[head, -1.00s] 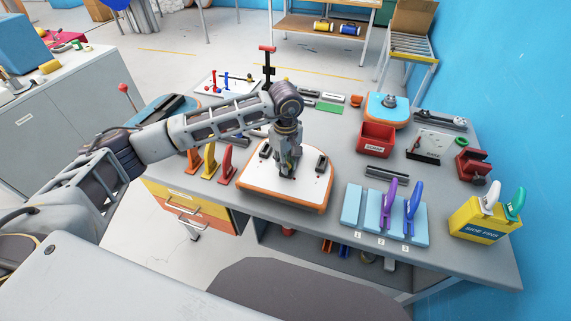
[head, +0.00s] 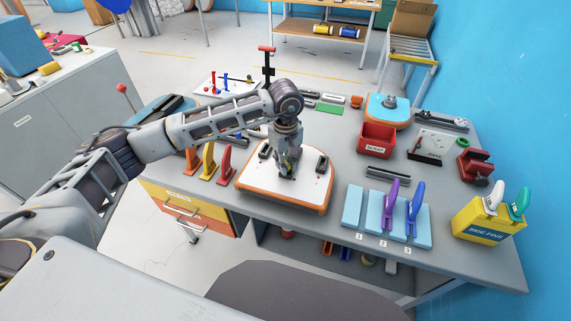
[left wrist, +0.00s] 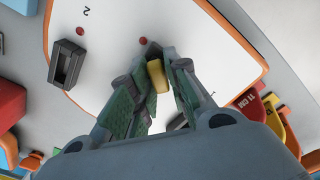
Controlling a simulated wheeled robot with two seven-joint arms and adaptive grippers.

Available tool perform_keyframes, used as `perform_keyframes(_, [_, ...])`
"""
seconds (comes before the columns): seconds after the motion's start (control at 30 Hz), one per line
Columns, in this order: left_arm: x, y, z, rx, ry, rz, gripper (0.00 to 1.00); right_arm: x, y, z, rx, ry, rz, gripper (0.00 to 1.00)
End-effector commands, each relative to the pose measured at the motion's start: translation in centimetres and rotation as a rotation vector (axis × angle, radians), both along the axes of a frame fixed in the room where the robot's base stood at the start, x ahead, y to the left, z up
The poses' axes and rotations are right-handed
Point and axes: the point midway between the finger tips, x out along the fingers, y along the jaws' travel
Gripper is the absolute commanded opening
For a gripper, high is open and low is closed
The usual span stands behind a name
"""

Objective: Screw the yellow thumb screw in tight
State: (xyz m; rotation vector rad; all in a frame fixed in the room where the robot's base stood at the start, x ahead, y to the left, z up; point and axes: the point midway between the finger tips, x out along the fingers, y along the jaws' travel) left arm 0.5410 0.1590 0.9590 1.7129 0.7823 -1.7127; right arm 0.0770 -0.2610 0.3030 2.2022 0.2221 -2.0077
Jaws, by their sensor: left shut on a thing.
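The white board with an orange rim (head: 262,190) lies on the grey workbench. My left gripper (head: 288,172) points down over its middle. In the left wrist view, the yellow thumb screw (left wrist: 157,76) is between the green-padded fingers of the left gripper (left wrist: 158,85), which is shut on it. Beyond the screw is a dark piece, mostly hidden by the fingers. A dark slotted box (left wrist: 66,63) stands on the board near the mark 2. How deep the screw sits is hidden. My right gripper is not in view.
Orange, yellow and red fins (head: 209,162) stand left of the board. A red scrap bin (head: 377,139) is behind it to the right. Blue blocks (head: 352,206) with purple and blue fins stand at the right. A yellow side-fins box (head: 487,222) is at the right end.

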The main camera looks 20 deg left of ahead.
Motion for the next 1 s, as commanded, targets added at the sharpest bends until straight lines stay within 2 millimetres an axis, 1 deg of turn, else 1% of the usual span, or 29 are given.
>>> perform_keyframes(0.03, [0.1,0.0,0.0,0.000,-0.003,-0.013,0.00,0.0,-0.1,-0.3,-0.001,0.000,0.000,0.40])
perform_keyframes(0.07, [0.1,0.0,0.0,0.000,-0.003,-0.015,0.20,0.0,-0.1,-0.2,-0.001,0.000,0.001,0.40])
perform_keyframes(0.23, [0.1,0.0,0.1,0.000,-0.001,-0.013,0.42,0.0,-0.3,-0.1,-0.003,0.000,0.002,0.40])
perform_keyframes(0.6, [0.1,0.0,0.1,-0.001,-0.002,-0.011,0.43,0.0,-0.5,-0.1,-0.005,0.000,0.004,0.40])
perform_keyframes(0.73, [0.1,0.0,0.4,-0.001,-0.002,-0.011,0.43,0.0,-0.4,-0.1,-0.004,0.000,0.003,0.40])
perform_keyframes(0.87, [0.1,0.0,1.2,-0.002,-0.002,-0.012,0.43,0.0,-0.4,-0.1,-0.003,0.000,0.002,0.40])
perform_keyframes(1.0, [0.1,0.0,2.7,-0.001,-0.004,-0.011,0.43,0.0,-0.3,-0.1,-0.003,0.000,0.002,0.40])
